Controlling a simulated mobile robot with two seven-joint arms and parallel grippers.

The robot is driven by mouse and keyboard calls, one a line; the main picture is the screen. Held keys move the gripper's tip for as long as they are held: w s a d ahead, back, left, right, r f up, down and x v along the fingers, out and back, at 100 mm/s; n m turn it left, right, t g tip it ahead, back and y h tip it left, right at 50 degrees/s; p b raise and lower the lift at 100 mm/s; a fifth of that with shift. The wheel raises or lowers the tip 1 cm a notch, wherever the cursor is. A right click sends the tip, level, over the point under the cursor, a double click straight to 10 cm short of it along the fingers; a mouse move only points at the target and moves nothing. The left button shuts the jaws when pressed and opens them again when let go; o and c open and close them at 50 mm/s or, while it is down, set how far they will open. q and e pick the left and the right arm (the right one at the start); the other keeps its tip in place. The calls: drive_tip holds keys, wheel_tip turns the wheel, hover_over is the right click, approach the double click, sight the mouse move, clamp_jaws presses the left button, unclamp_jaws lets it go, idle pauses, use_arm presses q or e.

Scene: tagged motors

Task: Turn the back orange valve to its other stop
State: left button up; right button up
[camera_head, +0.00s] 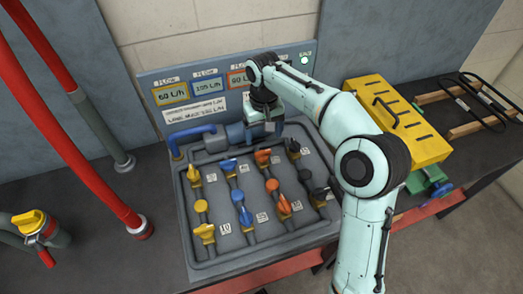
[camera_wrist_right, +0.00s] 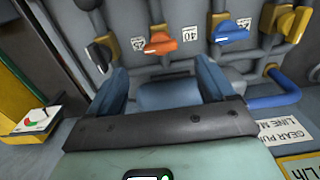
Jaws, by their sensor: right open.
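The back orange valve (camera_head: 263,157) is in the back row of the grey valve panel, in the orange column. In the right wrist view its orange handle (camera_wrist_right: 160,43) lies roughly crosswise on its pipe, beyond the fingertips. My right gripper (camera_head: 264,128) hangs over the back of the panel, behind this valve. Its two blue fingers (camera_wrist_right: 163,80) are apart with no handle between them; a blue-grey body shows between and below them. The gripper is apart from the valve. My left gripper is not in view.
Blue (camera_head: 228,166), yellow (camera_head: 194,174) and black (camera_head: 292,146) valves stand close by, with more in front. Display meters (camera_head: 207,86) stand behind the panel. A yellow toolbox (camera_head: 400,115) stands right; red pipes (camera_head: 75,130) rise at left.

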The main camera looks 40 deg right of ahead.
sight(263, 152)
wheel_tip(263, 152, down, 9)
drive_tip(key=shift+w+r+b, duration=0.1)
drive_tip(key=shift+w+b, duration=0.05)
drive_tip(key=shift+b, duration=0.45)
drive_tip(key=c, duration=1.1)
